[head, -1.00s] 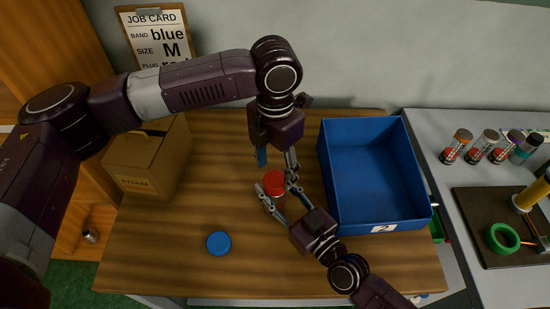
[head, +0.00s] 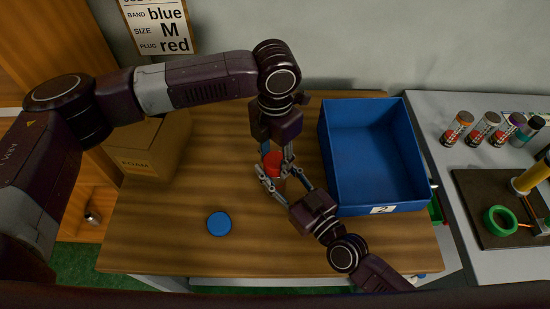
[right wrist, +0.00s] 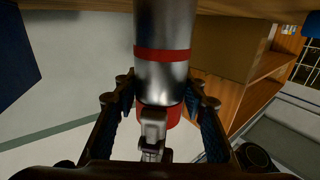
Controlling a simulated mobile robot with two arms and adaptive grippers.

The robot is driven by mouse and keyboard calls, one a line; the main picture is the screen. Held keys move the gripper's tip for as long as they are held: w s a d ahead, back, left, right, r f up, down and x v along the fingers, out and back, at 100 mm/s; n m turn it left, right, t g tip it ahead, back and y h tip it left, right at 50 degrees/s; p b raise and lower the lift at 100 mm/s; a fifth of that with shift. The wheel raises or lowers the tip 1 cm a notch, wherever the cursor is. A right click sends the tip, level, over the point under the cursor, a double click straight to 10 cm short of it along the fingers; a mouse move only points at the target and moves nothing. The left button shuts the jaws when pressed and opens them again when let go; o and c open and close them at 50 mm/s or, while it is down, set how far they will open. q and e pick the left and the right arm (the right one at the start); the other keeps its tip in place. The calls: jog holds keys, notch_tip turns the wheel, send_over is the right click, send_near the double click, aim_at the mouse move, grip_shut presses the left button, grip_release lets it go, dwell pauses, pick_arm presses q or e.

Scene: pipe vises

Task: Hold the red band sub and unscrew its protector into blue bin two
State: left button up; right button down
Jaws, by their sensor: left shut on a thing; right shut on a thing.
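The red protector (head: 273,161) sits on top of the upright steel sub in the head view. The sub (right wrist: 165,80) shows in the right wrist view with its red band (right wrist: 163,54). My left gripper (head: 275,156) reaches down from above and is shut on the protector. My right gripper (head: 273,178) comes from the lower right and is shut on the sub; its padded fingers flank the sub in the right wrist view. The blue bin marked 2 (head: 384,209) stands to the right, and the part of its floor in view looks empty.
A blue cap (head: 219,223) lies on the wooden table (head: 170,250). A foam box (head: 145,150) stands at the left. A job card (head: 160,28) hangs on the wall. Several banded cylinders (head: 457,128) and a green ring (head: 500,220) are on the right bench.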

pick_arm(q)
jog(key=o, duration=1.1)
notch_tip(320, 180, up, 8)
jog(key=shift+f, duration=4)
jog(key=c, duration=1.2)
jog(key=o, duration=1.2)
